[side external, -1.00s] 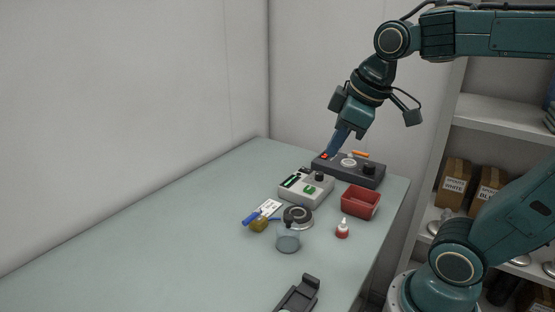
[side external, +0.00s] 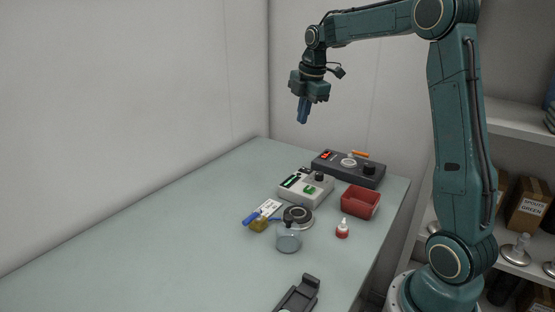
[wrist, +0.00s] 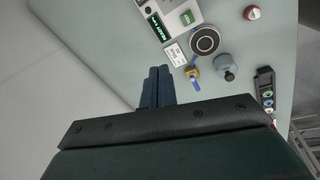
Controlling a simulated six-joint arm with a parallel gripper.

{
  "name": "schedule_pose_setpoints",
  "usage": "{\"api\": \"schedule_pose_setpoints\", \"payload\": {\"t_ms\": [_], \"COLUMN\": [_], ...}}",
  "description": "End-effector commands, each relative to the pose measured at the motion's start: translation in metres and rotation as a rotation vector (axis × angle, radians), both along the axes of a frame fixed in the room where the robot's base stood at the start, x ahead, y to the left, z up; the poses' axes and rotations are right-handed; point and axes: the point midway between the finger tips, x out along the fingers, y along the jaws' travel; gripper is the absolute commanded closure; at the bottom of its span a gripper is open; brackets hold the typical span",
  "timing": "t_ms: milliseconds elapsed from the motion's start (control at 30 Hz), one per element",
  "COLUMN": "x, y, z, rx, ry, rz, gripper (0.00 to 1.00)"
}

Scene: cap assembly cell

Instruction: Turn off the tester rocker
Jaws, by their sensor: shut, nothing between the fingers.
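A dark grey box (side external: 349,170) stands at the back of the table, with a red lit part (side external: 327,155) at its left end, a round pale dial and a black knob. In front of it is a light grey box (side external: 306,188) with a green-lit display, a black knob and a green switch (side external: 308,190); this green switch also shows in the wrist view (wrist: 187,18). I cannot tell which box is the tester, nor the rocker's position. My gripper (side external: 303,119) is shut and empty, high above the table, pointing down; its fingers show in the wrist view (wrist: 158,75).
A black holder (side external: 298,296) lies nearest. The table's left is clear.

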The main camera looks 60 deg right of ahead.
Motion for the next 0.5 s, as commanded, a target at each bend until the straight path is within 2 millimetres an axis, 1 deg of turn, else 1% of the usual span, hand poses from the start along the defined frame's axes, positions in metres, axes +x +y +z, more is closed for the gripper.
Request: {"api": "schedule_pose_setpoints", "payload": {"t_ms": [33,233,300,400,500], "x": [0.005,0.019,0.021,0.023,0.024], "y": [-0.015,-0.064,-0.077,-0.09,-0.097], "z": [-0.009,-0.038,-0.047,-0.056,-0.061], "rx": [-0.002,-0.015,-0.017,-0.019,-0.02], "ry": [0.014,0.051,0.061,0.069,0.073], "rz": [0.037,0.205,0.252,0.302,0.331], "gripper": [1.0,1.0,1.0,1.0,1.0]}}
